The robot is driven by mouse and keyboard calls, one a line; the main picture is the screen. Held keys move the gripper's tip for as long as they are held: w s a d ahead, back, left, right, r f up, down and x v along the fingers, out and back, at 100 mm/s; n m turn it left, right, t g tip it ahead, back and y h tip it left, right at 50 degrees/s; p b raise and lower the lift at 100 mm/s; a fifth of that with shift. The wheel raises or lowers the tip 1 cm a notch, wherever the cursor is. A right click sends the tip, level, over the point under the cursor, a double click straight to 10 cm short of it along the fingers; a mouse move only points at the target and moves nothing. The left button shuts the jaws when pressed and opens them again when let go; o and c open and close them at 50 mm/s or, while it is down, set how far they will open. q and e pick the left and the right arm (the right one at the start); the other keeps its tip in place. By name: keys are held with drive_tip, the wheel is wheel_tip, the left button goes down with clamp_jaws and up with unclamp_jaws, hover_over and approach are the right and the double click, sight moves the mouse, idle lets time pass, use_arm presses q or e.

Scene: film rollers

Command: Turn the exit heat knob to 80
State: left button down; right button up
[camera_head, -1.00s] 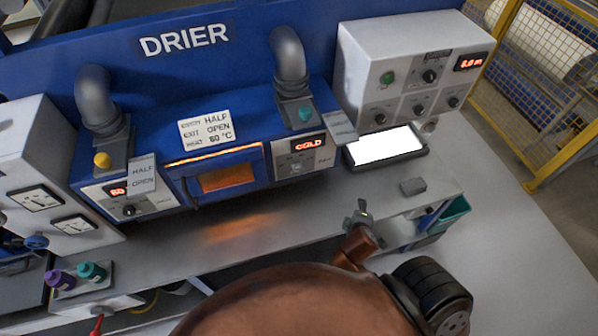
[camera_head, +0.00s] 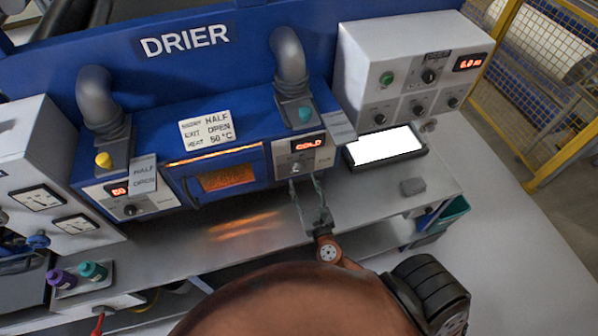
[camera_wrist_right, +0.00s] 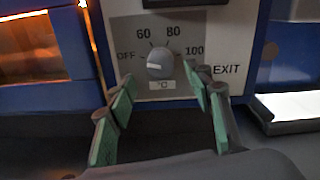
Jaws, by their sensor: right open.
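The exit heat knob (camera_wrist_right: 160,63) is a grey round knob on the grey EXIT panel (camera_wrist_right: 235,40) of the blue drier. Its white mark points left, towards OFF; 60, 80 and 100 are printed around it. In the head view the knob (camera_head: 296,168) sits under a red display (camera_head: 310,144) reading COLD. My right gripper (camera_head: 306,183) is open in front of this panel. In the right wrist view its green-padded fingers (camera_wrist_right: 160,84) stand on either side and slightly below the knob, apart from it. My left gripper is not in view.
A similar entry panel (camera_head: 130,200) with its own knob and red display is at the left. A glowing oven window (camera_head: 228,177) lies between the panels. A bright tablet (camera_head: 385,148) and a grey block (camera_head: 413,187) lie on the bench at the right.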

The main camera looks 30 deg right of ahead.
sight(299, 171)
drive_tip(key=x, duration=0.5)
drive_tip(key=shift+d+p, duration=0.1)
drive_tip(key=shift+p, duration=0.3)
drive_tip(key=shift+c, duration=0.7)
drive_tip(key=c, duration=1)
